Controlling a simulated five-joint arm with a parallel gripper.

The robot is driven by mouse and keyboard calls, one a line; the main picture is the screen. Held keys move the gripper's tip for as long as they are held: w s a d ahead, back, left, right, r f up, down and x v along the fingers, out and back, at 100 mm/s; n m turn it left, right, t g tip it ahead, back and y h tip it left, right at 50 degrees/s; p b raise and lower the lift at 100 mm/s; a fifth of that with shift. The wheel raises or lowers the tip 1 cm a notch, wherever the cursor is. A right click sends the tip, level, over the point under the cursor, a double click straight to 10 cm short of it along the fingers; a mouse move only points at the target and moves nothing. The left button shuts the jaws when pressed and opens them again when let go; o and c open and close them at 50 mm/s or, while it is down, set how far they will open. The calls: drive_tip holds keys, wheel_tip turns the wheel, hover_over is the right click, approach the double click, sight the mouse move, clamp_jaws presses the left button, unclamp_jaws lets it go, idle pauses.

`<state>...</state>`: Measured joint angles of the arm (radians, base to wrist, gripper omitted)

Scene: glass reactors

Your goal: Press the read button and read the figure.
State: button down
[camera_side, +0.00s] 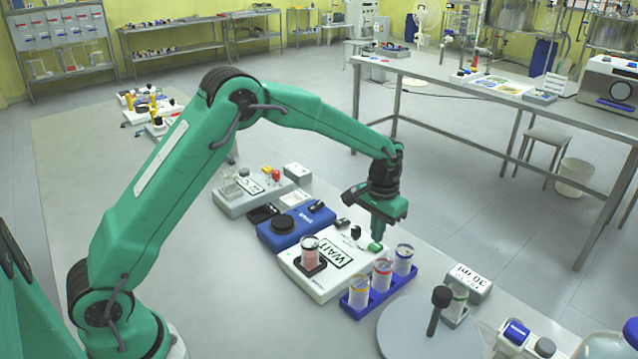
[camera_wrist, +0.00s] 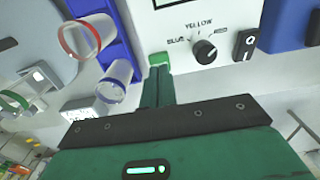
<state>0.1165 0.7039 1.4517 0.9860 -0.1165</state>
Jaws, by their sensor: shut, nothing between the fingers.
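The white reader (camera_side: 313,286) stands on the table, its display (camera_side: 334,259) showing "WAIT". No figure shows on it. A glass of pink-red liquid (camera_side: 310,252) sits in the dark square holder at the reader's left. The green button (camera_wrist: 158,58) is at the reader's edge in the wrist view; it also shows in the side view (camera_side: 375,247). My gripper (camera_side: 377,236) is shut and empty, pointing down, its fingertips (camera_wrist: 160,70) at the button and seemingly touching it. The black knob (camera_wrist: 205,50) has colour labels, "BLUE" and "YELLOW" among them; a black switch (camera_wrist: 245,43) is beside it.
A grey round plate (camera_side: 405,335) and a "30 ml" block (camera_side: 467,283) lie to the right.

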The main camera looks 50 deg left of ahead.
sight(374, 245)
drive_tip(key=shift+r, duration=2.45)
drive_tip(key=s+a+r+t, duration=0.3)
drive_tip(key=s+a+r, duration=0.1)
drive_tip(key=s+r, duration=1)
drive_tip(key=s+a+t, duration=0.2)
drive_tip(key=s, duration=1.5)
drive_tip(key=shift+s+a+f+t, duration=0.15)
drive_tip(key=shift+s+f+t, duration=0.05)
drive_tip(key=shift+f+t, duration=0.1)
